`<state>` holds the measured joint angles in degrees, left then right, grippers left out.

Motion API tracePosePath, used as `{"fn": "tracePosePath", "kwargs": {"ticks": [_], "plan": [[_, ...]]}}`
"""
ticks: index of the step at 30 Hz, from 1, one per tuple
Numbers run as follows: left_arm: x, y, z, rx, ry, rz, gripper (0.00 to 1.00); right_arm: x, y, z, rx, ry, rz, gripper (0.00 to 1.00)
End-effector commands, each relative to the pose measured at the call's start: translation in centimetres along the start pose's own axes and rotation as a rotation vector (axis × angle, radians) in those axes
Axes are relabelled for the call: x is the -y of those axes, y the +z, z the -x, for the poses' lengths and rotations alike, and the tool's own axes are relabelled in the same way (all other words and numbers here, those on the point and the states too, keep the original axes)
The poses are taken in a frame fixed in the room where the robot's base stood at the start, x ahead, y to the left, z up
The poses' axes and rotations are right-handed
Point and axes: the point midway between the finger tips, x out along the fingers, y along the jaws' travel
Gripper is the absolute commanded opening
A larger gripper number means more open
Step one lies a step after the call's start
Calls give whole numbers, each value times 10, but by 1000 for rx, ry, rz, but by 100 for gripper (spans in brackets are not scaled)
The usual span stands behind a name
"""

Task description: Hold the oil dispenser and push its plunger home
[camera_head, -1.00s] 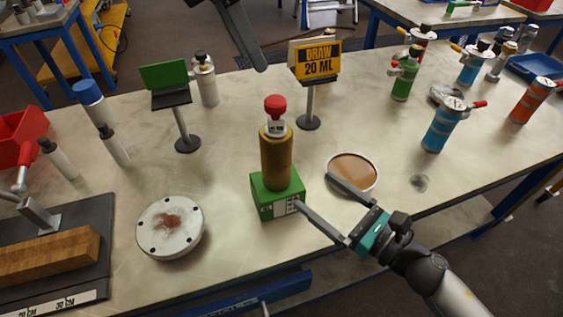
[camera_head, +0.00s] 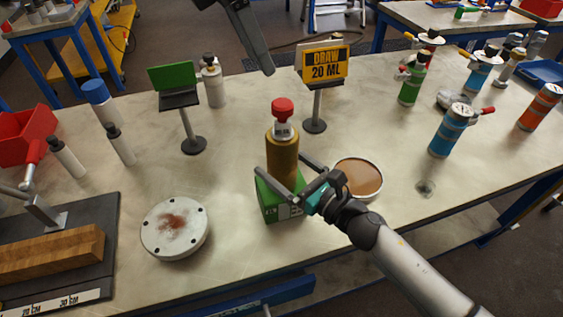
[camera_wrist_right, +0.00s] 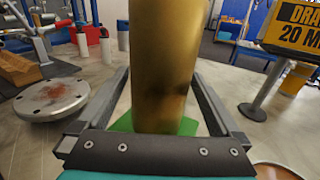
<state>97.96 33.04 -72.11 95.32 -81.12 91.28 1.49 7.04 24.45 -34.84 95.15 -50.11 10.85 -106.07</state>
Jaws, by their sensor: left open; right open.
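The oil dispenser (camera_head: 283,158) stands upright in a green block (camera_head: 270,203). It has a brass barrel, a pale metal collar and a red plunger knob (camera_head: 282,106) on top. My right gripper (camera_head: 282,166) is open, with its fingers on either side of the lower barrel. In the right wrist view the barrel (camera_wrist_right: 163,60) stands between the fingers, with small gaps visible; its top is out of that frame. My left gripper (camera_head: 235,38) is open, high at the top edge of the head view; only dark finger parts show, above and apart from the knob.
A round white flange (camera_head: 174,228) lies left of the block, and a round dish with brown contents (camera_head: 358,178) lies right. A yellow "DRAW 20 ML" sign (camera_head: 323,62) and a green sign (camera_head: 172,76) stand behind. Several bottles stand farther right.

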Motion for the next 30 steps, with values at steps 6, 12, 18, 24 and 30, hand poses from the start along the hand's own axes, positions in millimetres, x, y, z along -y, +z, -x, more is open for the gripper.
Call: {"fn": "tracePosePath", "kwargs": {"ticks": [6, 12, 18, 24, 30], "plan": [[0, 0, 0, 0, 0, 0, 50, 0, 0, -2, 0, 0, 0, 100], [0, 0, 0, 0, 0, 0, 50, 0, 0, -2, 0, 0, 0, 89], [0, 0, 0, 0, 0, 0, 50, 0, 0, -2, 0, 0, 0, 66], [0, 0, 0, 0, 0, 0, 50, 0, 0, -2, 0, 1, 1, 44], [0, 0, 0, 0, 0, 0, 50, 0, 0, -2, 0, 1, 1, 21]]}}
